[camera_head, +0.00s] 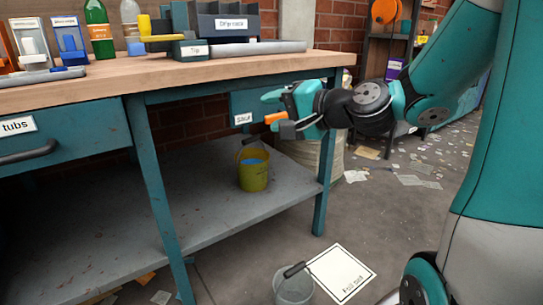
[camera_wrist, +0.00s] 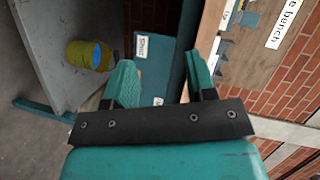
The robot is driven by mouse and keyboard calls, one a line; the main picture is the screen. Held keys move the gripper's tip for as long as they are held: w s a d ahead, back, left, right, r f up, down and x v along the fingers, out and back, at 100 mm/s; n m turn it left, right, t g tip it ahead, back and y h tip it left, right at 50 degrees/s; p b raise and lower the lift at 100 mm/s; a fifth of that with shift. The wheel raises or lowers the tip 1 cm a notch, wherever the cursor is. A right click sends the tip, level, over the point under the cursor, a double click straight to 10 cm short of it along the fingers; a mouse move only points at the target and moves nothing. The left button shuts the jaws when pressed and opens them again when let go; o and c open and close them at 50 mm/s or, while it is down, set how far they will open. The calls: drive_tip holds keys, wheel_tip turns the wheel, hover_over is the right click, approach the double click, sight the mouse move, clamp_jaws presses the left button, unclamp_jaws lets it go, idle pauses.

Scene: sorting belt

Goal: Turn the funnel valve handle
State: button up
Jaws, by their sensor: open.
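I cannot make out a funnel or its valve handle for certain in either view. My gripper (camera_head: 277,107) is in front of the workbench, below the top's right end, pointing left. Its jaws are open and empty, and they also show in the wrist view (camera_wrist: 163,82). A teal panel with a small white label (camera_head: 243,118) is beyond the fingers under the bench top; the label appears between the open fingers in the wrist view (camera_wrist: 145,47). A yellow bucket (camera_head: 253,180) with blue contents stands on the lower shelf, also in the wrist view (camera_wrist: 75,55).
The workbench (camera_head: 200,68) carries bottles, dispensers and a dark rack (camera_head: 225,24). A bench leg (camera_head: 325,175) stands below my gripper. A grey bucket (camera_head: 293,290) and a white mat (camera_head: 350,265) are on the floor. Paper scraps litter the floor at right.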

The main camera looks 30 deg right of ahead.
sight(272, 117)
drive_tip(key=d+f+m+t+h+b, duration=0.4)
drive_tip(key=d+f+m+h+b, duration=0.15)
drive_tip(key=d+f+b, duration=0.35)
drive_tip(key=shift+m, duration=0.55)
drive_tip(key=w+p, duration=0.3)
drive_tip(key=w, duration=0.2)
drive_tip(key=w+p, duration=0.3)
drive_tip(key=w, duration=0.3)
drive_tip(key=w+d+r+p, duration=0.1)
drive_tip(key=w+p, duration=0.2)
drive_tip(key=w, duration=0.3)
drive_tip(key=shift+w+r, duration=0.1)
drive_tip(key=shift+w, duration=0.15)
drive_tip(key=shift+c, duration=0.2)
clamp_jaws()
